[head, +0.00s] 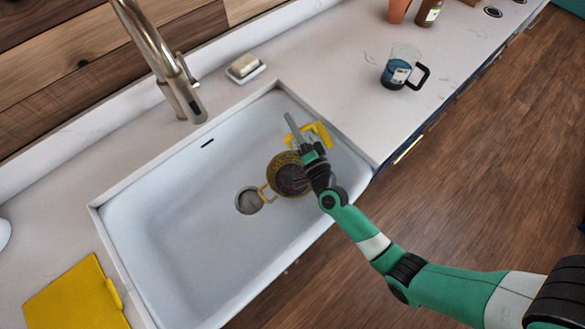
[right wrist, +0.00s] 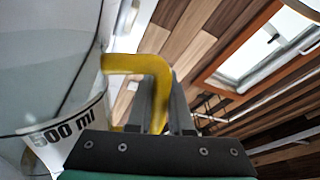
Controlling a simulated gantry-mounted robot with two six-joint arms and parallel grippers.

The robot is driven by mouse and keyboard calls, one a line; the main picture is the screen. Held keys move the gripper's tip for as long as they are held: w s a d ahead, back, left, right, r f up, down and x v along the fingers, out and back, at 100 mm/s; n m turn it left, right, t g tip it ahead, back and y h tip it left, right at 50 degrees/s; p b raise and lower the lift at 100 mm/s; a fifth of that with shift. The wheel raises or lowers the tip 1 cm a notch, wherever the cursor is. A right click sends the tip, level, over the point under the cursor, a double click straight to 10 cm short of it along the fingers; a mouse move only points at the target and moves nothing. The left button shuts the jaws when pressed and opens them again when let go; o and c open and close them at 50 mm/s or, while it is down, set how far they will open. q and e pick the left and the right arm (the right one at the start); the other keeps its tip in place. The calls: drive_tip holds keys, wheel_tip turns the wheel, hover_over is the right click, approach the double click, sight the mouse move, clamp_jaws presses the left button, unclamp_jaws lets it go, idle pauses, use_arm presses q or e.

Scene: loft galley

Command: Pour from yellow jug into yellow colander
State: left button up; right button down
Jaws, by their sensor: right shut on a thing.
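The yellow colander (head: 273,168) sits in the white sink, right of the drain, with a handle loop reaching towards the drain. Something dark shows inside it, but I cannot tell what. My right gripper (head: 305,143) is above the colander's upper right side. It is shut on the yellow handle of the jug (head: 323,132). In the right wrist view the jug's clear body (right wrist: 50,90) carries a "500 ml" mark, and its yellow handle runs between my fingers (right wrist: 160,105). In the head view the jug's body is hard to make out, and I cannot tell its tilt. My left gripper is out of view.
The sink (head: 165,235) is clear on its left side, around the drain (head: 249,201). The faucet (head: 165,65) hangs over its back edge.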

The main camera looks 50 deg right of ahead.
drive_tip(key=s+d+r+m+h+p, duration=0.25)
drive_tip(key=d+r+m+p, duration=0.25)
drive_tip(key=d+r+m, duration=0.3)
drive_tip(key=shift+s+d+f+m+g+h+p, duration=0.2)
drive_tip(key=shift+s+d+f+m+g, duration=0.65)
drive_tip(key=shift+d+m, duration=1.75)
drive_tip(key=shift+s+d+f+m+g+h+p, duration=0.1)
drive_tip(key=shift+s+d+f+m+g+p, duration=0.3)
drive_tip(key=shift+s+d+f+m, duration=1.55)
drive_tip(key=shift+s+d+f+m+g+h+p, duration=0.2)
drive_tip(key=shift+s+d+m+g, duration=0.4)
drive_tip(key=shift+d+m, duration=2.65)
drive_tip(key=shift+w+a+m, duration=0.15)
drive_tip(key=shift+a+m, duration=0.65)
drive_tip(key=shift+a, duration=0.05)
drive_tip(key=shift+a, duration=0.1)
